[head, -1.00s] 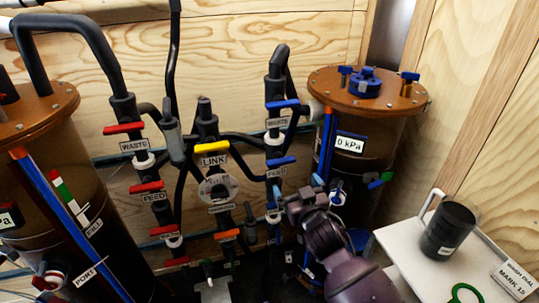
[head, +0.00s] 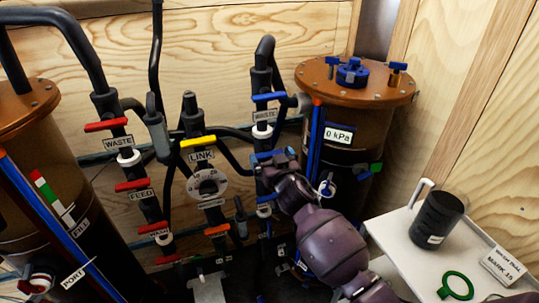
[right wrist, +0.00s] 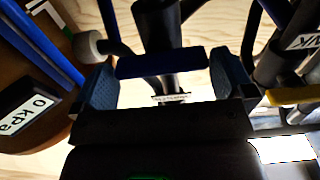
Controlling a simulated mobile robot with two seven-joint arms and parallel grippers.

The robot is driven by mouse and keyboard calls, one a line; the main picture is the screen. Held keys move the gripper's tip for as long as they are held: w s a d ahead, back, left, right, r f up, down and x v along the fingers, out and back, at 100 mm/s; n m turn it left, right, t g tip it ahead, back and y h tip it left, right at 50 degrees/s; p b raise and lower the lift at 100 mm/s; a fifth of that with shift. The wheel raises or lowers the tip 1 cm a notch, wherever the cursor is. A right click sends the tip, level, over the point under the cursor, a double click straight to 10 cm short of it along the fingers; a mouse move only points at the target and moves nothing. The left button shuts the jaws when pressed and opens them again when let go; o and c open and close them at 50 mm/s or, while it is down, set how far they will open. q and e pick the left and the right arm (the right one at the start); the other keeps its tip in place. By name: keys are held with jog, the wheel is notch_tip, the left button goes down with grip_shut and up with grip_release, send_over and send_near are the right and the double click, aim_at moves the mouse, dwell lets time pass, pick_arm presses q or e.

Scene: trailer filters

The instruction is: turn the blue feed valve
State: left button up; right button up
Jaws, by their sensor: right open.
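The blue feed valve handle (head: 268,154) is a short bar lying across the right-hand black pipe, below the WASTE label, in the head view. My right gripper (head: 276,163) is at this handle and partly hides it and the pipe. In the right wrist view the blue bar (right wrist: 162,63) lies between the two blue-padded fingers of my open right gripper (right wrist: 165,80). Gaps show at both ends of the bar, so the fingers do not grip it. The FEED label on this pipe is hidden behind my arm. My left gripper is out of view.
A blue waste handle (head: 270,97) sits above on the same pipe. The yellow LINK handle (head: 198,141) and red handles (head: 133,185) are to the left. The right tank (head: 385,95) stands close by. A white shelf (head: 395,235) holds a black cup (head: 437,217) and a green ring (head: 456,286).

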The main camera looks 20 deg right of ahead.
jog(key=shift+w, duration=0.85)
jog(key=c, duration=0.6)
jog(key=shift+o, duration=0.2)
